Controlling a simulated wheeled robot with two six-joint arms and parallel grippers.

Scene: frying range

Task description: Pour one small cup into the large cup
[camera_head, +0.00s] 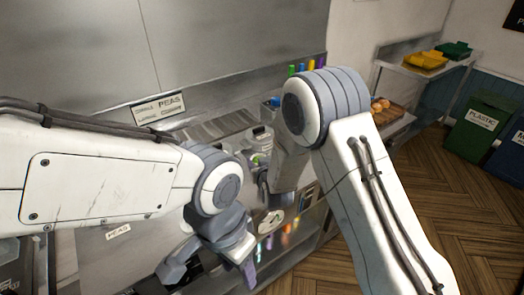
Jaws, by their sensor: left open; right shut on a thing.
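My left gripper (208,274) is open and empty at the lower middle, low over the steel counter, its two fingers spread wide. My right gripper (262,176) is near the middle of the view, partly hidden by its own arm. It is shut on a small pale cup (258,158) with something green at it. The cup is small in the picture, so its tilt and contents are unclear. I cannot make out the large cup for certain; my arms hide much of the counter.
The steel counter (95,255) carries a PEAS label (118,232). Another sign (158,107) stands at the back wall. Several coloured bottles (300,69) stand behind my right arm. A wooden board (384,112) with round buns is to the right. Bins (480,124) stand at far right.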

